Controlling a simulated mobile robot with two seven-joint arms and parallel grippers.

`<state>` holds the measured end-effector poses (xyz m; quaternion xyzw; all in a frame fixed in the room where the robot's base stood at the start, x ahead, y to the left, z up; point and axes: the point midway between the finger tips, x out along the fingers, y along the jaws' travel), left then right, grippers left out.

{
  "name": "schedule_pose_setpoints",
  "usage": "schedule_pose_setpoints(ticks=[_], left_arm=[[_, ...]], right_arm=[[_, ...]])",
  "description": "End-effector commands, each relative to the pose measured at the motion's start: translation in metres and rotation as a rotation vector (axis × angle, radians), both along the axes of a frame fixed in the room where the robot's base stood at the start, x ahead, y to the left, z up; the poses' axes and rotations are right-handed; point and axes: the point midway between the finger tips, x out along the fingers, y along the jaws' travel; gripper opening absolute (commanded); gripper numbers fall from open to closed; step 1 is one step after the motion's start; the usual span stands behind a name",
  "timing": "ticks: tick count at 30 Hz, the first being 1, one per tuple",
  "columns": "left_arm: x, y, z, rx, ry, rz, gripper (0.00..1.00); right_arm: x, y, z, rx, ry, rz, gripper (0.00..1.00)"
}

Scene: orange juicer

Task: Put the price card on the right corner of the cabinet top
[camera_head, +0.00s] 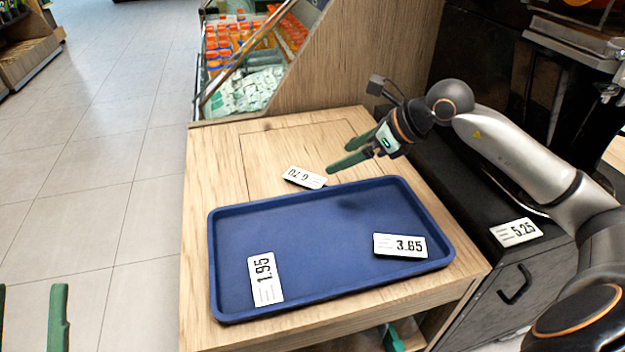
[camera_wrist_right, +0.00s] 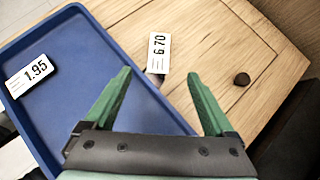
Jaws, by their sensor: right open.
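A white price card reading 6.70 (camera_head: 304,177) lies flat on the wooden cabinet top (camera_head: 218,165), just behind the blue tray. It also shows in the right wrist view (camera_wrist_right: 159,52), beyond my fingertips and roughly in line with the gap between them. My right gripper (camera_head: 338,158) is open and empty, above the wooden top near that card. Cards reading 1.95 (camera_head: 265,279) and 3.65 (camera_head: 400,246) lie in the tray. A card reading 5.25 (camera_head: 516,232) lies on the black cabinet top at the right. My left gripper (camera_head: 31,290) is open and empty at the lower left edge.
The blue tray (camera_head: 335,225) covers the front of the wooden top. A sloped wooden panel (camera_head: 355,60) and a display of bottles (camera_head: 225,45) stand behind. A dark round knob (camera_wrist_right: 242,79) shows on the wood in the right wrist view. Tiled floor lies open at left.

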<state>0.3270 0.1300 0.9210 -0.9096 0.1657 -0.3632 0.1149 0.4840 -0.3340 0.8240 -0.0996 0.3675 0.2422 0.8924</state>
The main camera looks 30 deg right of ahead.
Motion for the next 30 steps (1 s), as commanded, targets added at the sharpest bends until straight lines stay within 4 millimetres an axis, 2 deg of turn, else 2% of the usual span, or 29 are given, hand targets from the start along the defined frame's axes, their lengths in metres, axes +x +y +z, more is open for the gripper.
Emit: schedule_pose_setpoints(ticks=[8,13,24,30], left_arm=[[-0.011,-0.002,0.011,0.004,-0.07,-0.014,0.5],[-0.019,-0.003,0.021,0.003,-0.12,-0.025,0.5],[-0.021,-0.003,0.011,-0.01,-0.123,-0.035,0.5],[-0.021,-0.004,0.01,-0.005,-0.12,-0.043,0.5]], right_arm=[[0.029,0.018,-0.035,0.003,0.002,0.002,0.89],[0.038,0.023,-0.045,0.0,0.002,0.001,0.89],[0.064,0.039,-0.081,0.0,0.002,0.001,0.89],[0.068,0.041,-0.084,-0.003,0.002,0.001,0.89]])
